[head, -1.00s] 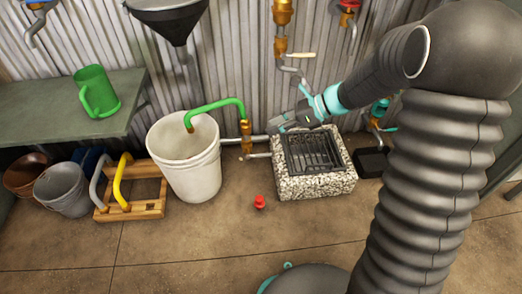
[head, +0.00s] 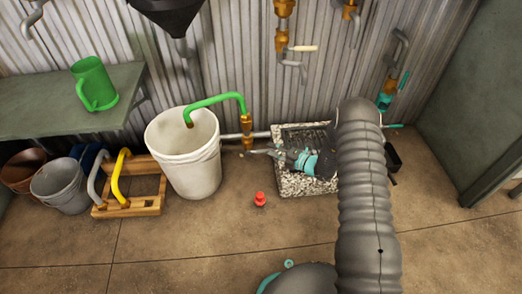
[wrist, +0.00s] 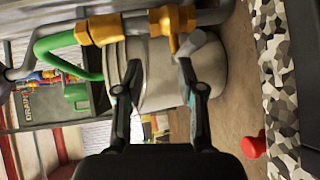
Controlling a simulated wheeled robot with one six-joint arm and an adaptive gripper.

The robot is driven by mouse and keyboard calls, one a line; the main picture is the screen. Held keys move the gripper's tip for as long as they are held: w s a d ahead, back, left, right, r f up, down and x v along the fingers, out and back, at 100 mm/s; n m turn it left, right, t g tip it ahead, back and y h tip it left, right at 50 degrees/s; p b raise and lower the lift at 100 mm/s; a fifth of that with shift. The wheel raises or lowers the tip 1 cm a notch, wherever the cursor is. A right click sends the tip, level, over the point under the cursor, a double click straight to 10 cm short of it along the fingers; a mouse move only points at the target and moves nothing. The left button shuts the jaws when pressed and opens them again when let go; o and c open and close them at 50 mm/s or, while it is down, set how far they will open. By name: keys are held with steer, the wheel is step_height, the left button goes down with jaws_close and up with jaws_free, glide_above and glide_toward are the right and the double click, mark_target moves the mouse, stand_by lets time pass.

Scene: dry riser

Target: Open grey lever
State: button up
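The grey lever (head: 259,151) sticks out to the right from the low brass valve (head: 247,142) on the wall pipe. In the wrist view the grey lever (wrist: 204,46) shows beside the brass fitting (wrist: 176,22), ahead of my fingertips and a little to their right. I cannot tell whether a fingertip touches the lever.
A green hose (head: 216,101) runs from the valve into the white bucket (head: 194,172). The speckled drain basin (head: 294,185) lies under my arm. A small red object (head: 260,198) is on the floor.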

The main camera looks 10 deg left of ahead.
mark_target(263, 150)
steer(key=shift+w+a+f+m+t+h+b, duration=0.15)
steer(key=shift+w+a+f+m, duration=0.2)
steer(key=shift+w+a+f, duration=0.5)
steer(key=shift+w+a+f+m+t+h+b, duration=0.1)
steer(key=shift+w+a+f+m+t, duration=0.15)
steer(key=shift+w+a+f, duration=0.6)
steer(key=shift+w+a+f+m+t+h+b, duration=0.1)
steer(key=shift+w+a+f+m, duration=0.35)
steer(key=shift+a, duration=0.7)
steer(key=shift+s+f, duration=0.1)
steer(key=shift+s, duration=0.05)
jaws_close()
